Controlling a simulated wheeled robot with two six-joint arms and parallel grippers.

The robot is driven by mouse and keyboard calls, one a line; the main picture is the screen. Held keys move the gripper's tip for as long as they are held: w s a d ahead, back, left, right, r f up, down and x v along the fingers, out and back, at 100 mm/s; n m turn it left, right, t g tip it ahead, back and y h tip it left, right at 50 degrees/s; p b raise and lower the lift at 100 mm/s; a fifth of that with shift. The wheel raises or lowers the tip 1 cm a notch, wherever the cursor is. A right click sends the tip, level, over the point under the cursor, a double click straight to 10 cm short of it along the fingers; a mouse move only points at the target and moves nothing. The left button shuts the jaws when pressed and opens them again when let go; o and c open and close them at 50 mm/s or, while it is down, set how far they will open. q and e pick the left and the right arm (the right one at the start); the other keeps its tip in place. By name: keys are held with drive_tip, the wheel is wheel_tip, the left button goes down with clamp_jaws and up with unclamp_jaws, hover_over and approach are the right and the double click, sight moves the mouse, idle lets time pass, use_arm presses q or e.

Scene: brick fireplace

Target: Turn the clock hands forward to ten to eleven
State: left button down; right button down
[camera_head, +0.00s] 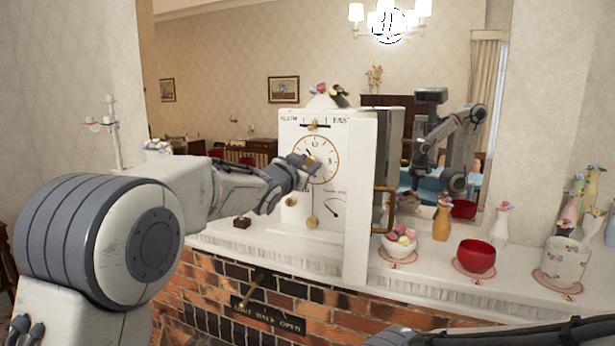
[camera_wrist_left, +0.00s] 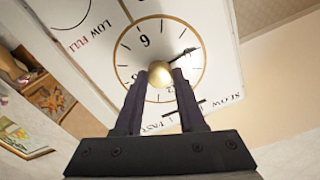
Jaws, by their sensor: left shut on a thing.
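The white clock (camera_head: 350,235) stands on the mantel, with a round numbered dial (camera_head: 331,171) ringed in brass. My left gripper (camera_head: 304,168) reaches in from the left and covers the dial's left part. In the left wrist view the dial (camera_wrist_left: 128,55) appears upside down. There my left gripper (camera_wrist_left: 160,82) is shut on a round brass knob (camera_wrist_left: 160,72) in front of the dial's middle. A black hand (camera_wrist_left: 183,53) runs out from behind the knob, roughly toward the nine side. Any other hand is hidden or too small to tell. My right gripper is out of view.
A small dark block (camera_head: 242,222) sits left of the clock. A brass handle (camera_head: 384,205) juts from the clock's side. A mirror stands behind.

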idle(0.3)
use_arm(q)
drive_tip(key=c, duration=0.5)
unclamp_jaws()
drive_tip(key=shift+s+a, duration=0.15)
drive_tip(key=shift+s, duration=0.1)
drive_tip(key=b+v, duration=0.3)
drive_tip(key=v, duration=0.7)
drive_tip(key=shift+b, duration=0.3)
